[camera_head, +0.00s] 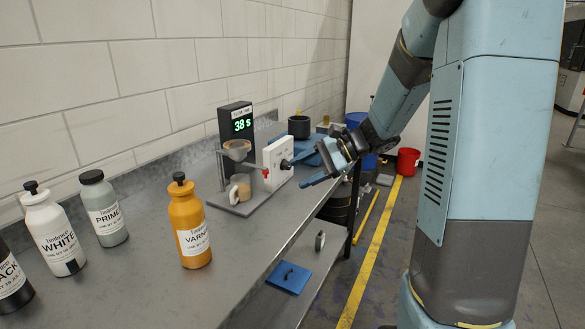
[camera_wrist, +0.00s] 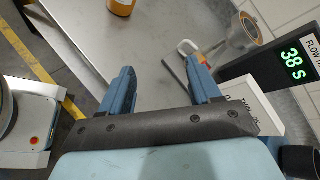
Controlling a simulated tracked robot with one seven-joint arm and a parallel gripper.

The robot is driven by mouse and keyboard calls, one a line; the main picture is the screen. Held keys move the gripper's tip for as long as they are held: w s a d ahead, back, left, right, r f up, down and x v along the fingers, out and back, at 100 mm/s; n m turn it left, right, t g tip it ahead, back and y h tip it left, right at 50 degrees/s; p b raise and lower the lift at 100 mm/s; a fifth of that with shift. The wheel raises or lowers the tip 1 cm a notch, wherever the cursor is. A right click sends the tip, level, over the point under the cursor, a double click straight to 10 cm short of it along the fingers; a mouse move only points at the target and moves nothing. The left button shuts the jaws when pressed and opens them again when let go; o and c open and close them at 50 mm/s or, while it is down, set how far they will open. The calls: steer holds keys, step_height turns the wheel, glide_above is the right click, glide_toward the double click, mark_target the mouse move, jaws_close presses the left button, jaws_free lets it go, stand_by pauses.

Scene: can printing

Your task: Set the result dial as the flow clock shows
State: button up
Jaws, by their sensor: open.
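The flow clock (camera_head: 241,122) is a dark upright box with green digits reading 38 s. It also shows in the wrist view (camera_wrist: 293,64). The result dial's white panel (camera_head: 276,162) stands to its right, with a dark knob (camera_head: 286,164) on the face turned toward my arm. In the wrist view the panel (camera_wrist: 262,108) is partly hidden by my gripper, and the dial's setting cannot be read. My gripper (camera_head: 300,172) is open and empty, close to the panel's right side; contact with the knob cannot be told. Its spread fingers show in the wrist view (camera_wrist: 160,66).
A flow cup (camera_head: 237,150) on a stand holds a beaker (camera_head: 240,187) below. White (camera_head: 50,232), primer (camera_head: 104,208) and orange varnish (camera_head: 190,225) bottles stand left on the grey bench (camera_head: 150,285). A dark pot (camera_head: 299,127) stands behind. A red bucket (camera_head: 408,161) is on the floor.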

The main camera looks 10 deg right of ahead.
steer(key=w+d+f+m+t+y, duration=0.25)
steer(key=w+d+f+m, duration=0.25)
steer(key=w, duration=0.4)
steer(key=m+t, duration=0.6)
steer(key=t, duration=0.1)
glide_toward(290, 166)
steer(key=shift+g+h, duration=0.25)
steer(key=shift+g, duration=0.1)
steer(key=x, duration=0.8)
steer(key=shift+w+a+r, duration=0.2)
steer(key=shift+w+r, duration=0.15)
steer(key=shift+r, duration=0.05)
steer(key=c, duration=1)
